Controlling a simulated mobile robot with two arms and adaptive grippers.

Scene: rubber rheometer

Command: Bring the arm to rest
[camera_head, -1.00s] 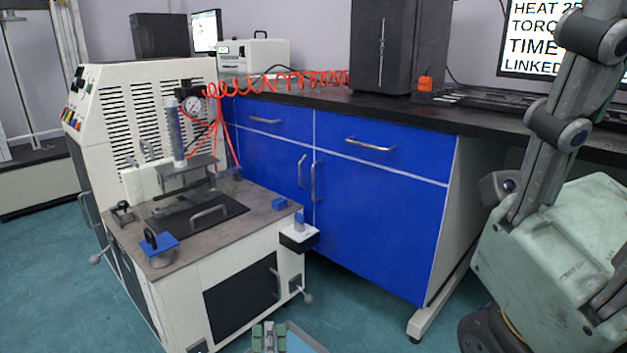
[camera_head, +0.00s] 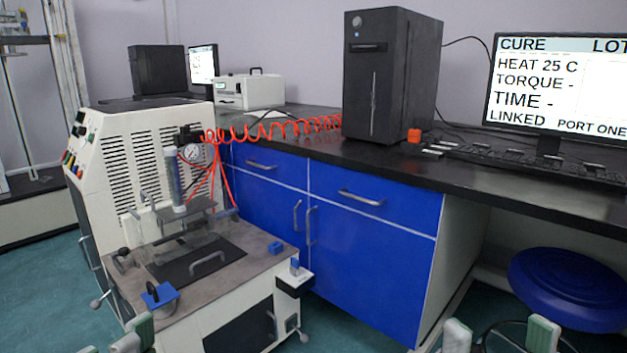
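My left gripper (camera_head: 115,344) shows only by its fingertips at the bottom left edge of the head view, in front of the rheometer. Its fingertips are apart and nothing shows between them. My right gripper (camera_head: 500,333) is at the bottom right edge, in front of the blue stool. Its two fingers stand wide apart with nothing between them. The rest of both arms is out of view below the picture. The rheometer (camera_head: 215,318) stands on the floor at the left, with a plate and handle on its worktop.
A dark bench (camera_head: 470,172) with blue cabinets (camera_head: 365,255) runs along the wall. It bears a computer tower (camera_head: 390,75), a keyboard (camera_head: 535,163) and a monitor (camera_head: 560,85). A blue stool (camera_head: 570,285) stands at the right. A blue-topped piece (camera_head: 158,296) sits on the rheometer's front corner.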

